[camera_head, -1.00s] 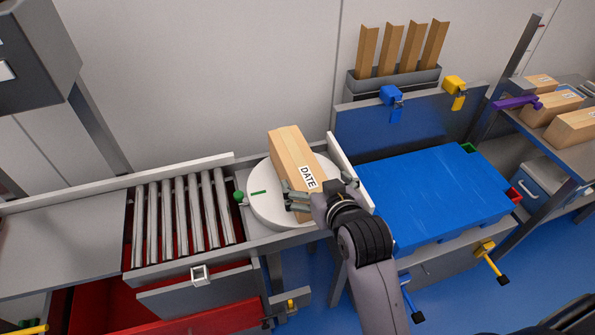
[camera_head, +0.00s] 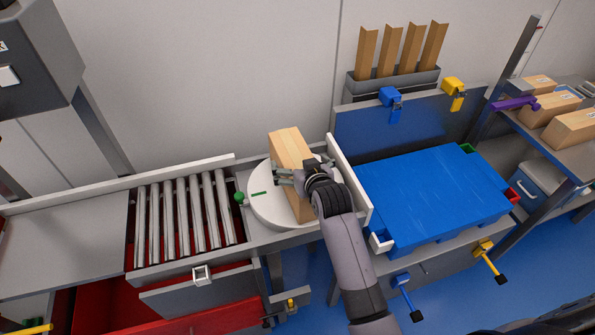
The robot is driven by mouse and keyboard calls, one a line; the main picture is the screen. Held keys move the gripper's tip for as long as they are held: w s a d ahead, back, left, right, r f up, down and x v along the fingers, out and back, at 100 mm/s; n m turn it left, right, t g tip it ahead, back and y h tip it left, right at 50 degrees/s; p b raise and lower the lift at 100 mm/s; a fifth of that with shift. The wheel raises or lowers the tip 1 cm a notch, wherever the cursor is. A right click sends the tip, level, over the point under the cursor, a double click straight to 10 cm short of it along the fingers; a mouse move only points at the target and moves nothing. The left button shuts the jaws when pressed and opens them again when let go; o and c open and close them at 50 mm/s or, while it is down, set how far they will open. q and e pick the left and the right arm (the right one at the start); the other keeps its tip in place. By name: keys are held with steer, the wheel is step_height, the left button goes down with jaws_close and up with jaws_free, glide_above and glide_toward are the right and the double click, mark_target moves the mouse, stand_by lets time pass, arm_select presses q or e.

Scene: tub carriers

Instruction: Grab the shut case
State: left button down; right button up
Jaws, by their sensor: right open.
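The shut case (camera_head: 288,146) is a closed brown cardboard-like box lying on a round white turntable (camera_head: 262,206). My right gripper (camera_head: 285,178) is open at the box, its fingers over the box's middle. My wrist hides the box's right side and the DATE label. Whether the fingers touch the box I cannot tell. My left gripper does not show.
A roller conveyor (camera_head: 182,222) lies left of the turntable. A white guide board (camera_head: 346,176) stands at its right edge. A blue platform (camera_head: 435,194) is further right. More brown boxes (camera_head: 572,128) sit on a shelf at the far right.

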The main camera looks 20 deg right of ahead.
mark_target(298, 158)
steer(key=shift+x, duration=1.7)
steer(key=shift+d, duration=0.1)
steer(key=shift+c, duration=0.2)
steer(key=shift+s, duration=0.1)
steer(key=c, duration=2)
steer(key=shift+r, duration=0.25)
